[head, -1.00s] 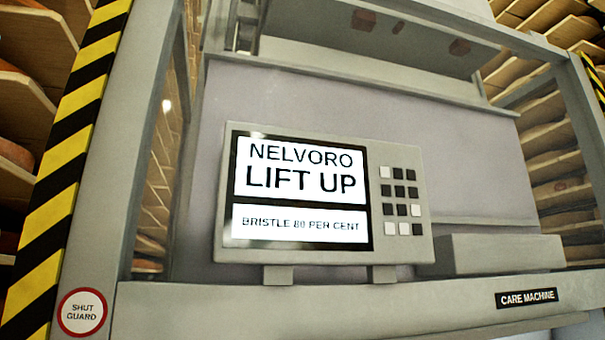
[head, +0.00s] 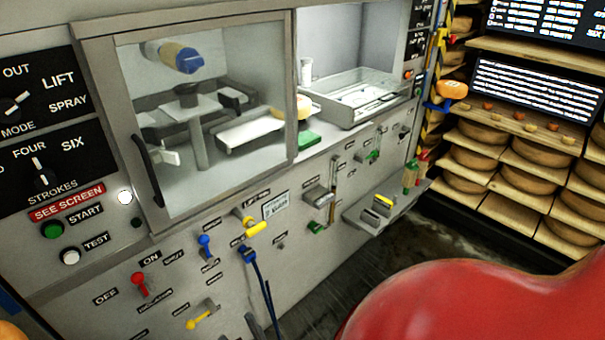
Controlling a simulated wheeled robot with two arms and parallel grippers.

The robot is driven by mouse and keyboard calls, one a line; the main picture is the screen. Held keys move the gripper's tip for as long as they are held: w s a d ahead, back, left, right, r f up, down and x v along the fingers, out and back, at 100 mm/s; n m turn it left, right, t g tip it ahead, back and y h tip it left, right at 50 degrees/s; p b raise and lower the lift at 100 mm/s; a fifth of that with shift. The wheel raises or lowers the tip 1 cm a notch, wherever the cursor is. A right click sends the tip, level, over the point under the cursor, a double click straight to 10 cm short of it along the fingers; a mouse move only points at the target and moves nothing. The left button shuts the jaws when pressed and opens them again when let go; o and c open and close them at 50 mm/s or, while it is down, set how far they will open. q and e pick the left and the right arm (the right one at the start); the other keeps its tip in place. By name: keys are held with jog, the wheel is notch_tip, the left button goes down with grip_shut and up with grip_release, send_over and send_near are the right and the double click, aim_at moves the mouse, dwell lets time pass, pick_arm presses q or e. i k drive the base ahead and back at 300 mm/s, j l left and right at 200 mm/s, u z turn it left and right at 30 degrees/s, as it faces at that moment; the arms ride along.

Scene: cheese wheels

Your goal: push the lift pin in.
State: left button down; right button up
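A yellow pin-like handle (head: 257,229) sticks out of the grey machine front in the head view, beside a small round yellowish knob. A small label (head: 256,196) above it seems to read "LIFT PIN", but the print is small. The handle appears to stand out from the panel; I cannot tell how deep it sits. Neither of my grippers shows in the head view.
A glass guard door (head: 215,120) with a black handle covers the machine chamber. Below are a blue lever (head: 205,245), a red lever (head: 140,284) and a blue plug with a cable (head: 248,256). A large red rounded shape (head: 480,300) fills the lower right. Cheese shelves (head: 520,165) stand right.

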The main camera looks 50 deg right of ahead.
aim_at(248, 222)
jog(key=z, duration=1.05)
